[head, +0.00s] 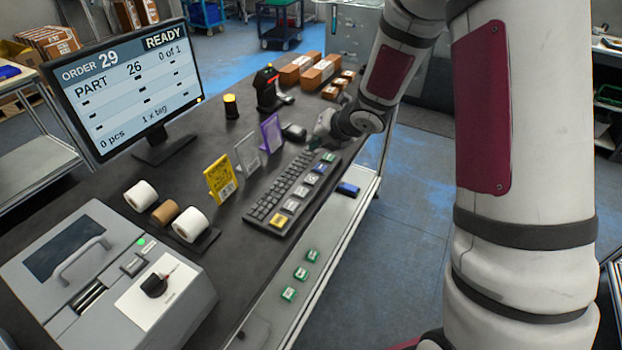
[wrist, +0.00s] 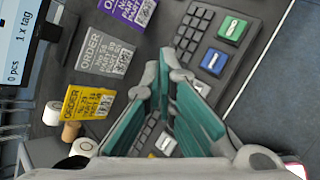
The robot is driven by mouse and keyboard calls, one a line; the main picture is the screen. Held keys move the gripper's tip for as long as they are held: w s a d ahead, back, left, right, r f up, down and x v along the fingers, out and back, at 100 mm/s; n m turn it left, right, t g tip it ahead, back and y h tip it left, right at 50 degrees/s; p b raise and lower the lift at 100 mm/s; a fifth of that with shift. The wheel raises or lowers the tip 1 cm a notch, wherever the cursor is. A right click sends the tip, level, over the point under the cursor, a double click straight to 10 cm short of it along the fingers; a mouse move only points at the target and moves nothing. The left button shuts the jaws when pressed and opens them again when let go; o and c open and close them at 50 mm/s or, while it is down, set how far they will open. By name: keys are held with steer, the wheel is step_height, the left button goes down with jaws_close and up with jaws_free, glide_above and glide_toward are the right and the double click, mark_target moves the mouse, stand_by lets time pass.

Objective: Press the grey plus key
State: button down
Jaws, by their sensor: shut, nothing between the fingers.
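The keyboard (head: 268,202) lies on the dark bench with a column of large coloured keys along its right side. The column has a green key (head: 328,157), a blue key (head: 320,168), pale grey keys (head: 311,179) and a yellow key (head: 281,219). Their symbols are too small to read, so I cannot tell which is the plus key. My gripper (head: 312,145) is over the far end of the keyboard, shut and empty. In the wrist view its fingers (wrist: 170,76) cover part of the keyboard; a grey key (wrist: 201,87) shows partly beside them, and the green key (wrist: 232,28) is clear.
Yellow, grey and purple order cards (head: 219,178) stand left of the keyboard. Label rolls (head: 190,224) and a grey printer (head: 110,270) are nearer. A monitor (head: 128,90) stands at the back left. A scanner (head: 268,90) and brown boxes (head: 320,72) are farther back.

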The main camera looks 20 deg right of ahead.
steer(key=b, duration=0.6)
glide_above(314, 178)
steer(key=f, duration=0.7)
steer(key=shift+w, duration=0.2)
steer(key=shift+s+f+b, duration=0.1)
steer(key=shift+f+b, duration=0.65)
steer(key=shift+f, duration=0.1)
steer(key=shift+f, duration=0.15)
steer(key=shift+f+b, duration=0.3)
steer(key=shift+b, duration=0.2)
steer(key=shift+f+b, duration=0.4)
steer(key=shift+b, duration=0.15)
stand_by(0.6)
steer(key=shift+r, duration=0.1)
steer(key=shift+r+p, duration=0.65)
steer(key=shift+r, duration=0.15)
steer(key=shift+r, duration=0.1)
